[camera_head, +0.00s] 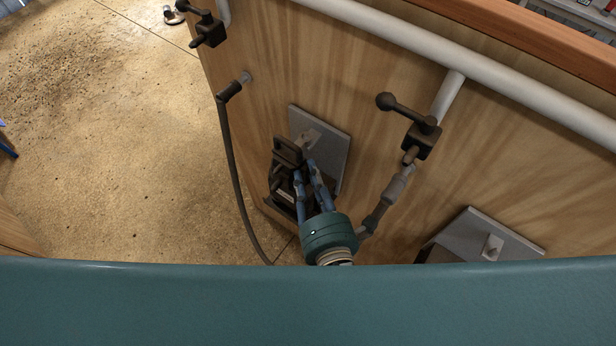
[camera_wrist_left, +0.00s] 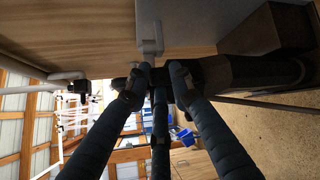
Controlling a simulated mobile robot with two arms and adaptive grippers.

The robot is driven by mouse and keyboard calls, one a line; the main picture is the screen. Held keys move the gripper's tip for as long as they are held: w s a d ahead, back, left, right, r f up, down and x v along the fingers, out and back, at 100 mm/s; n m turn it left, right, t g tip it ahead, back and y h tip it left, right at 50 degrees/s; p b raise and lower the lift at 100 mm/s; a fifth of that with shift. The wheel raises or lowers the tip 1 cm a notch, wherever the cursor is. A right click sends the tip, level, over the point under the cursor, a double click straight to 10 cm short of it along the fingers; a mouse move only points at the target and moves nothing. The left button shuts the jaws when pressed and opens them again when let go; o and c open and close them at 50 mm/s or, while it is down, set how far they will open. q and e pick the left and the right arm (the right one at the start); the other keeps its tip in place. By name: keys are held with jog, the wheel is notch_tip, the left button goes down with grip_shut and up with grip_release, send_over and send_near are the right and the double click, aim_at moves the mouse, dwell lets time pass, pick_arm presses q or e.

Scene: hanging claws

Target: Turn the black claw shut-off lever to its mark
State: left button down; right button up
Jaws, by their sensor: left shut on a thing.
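My left gripper (camera_head: 304,170) comes up from below with its blue fingers shut on a black claw (camera_head: 287,152), which hangs in front of a grey plate on the wooden panel. In the left wrist view the fingers (camera_wrist_left: 158,82) close at the end of the dark claw body (camera_wrist_left: 225,72). A black shut-off lever (camera_head: 408,112) with a ball end sits on a dark valve block to the right, apart from the gripper. A second black lever (camera_head: 196,10) is at the upper left. I cannot make out a mark. My right gripper is out of view.
A white pipe (camera_head: 440,45) runs along the panel's top. A dark hose (camera_head: 231,150) hangs left of the claw. A grey jointed piece (camera_head: 385,205) hangs below the right valve. Another grey plate (camera_head: 500,232) is at the lower right. Open floor (camera_head: 110,140) lies left.

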pick_arm(q)
jog(key=c, duration=1.5)
grip_release()
jog(key=shift+o, duration=0.2)
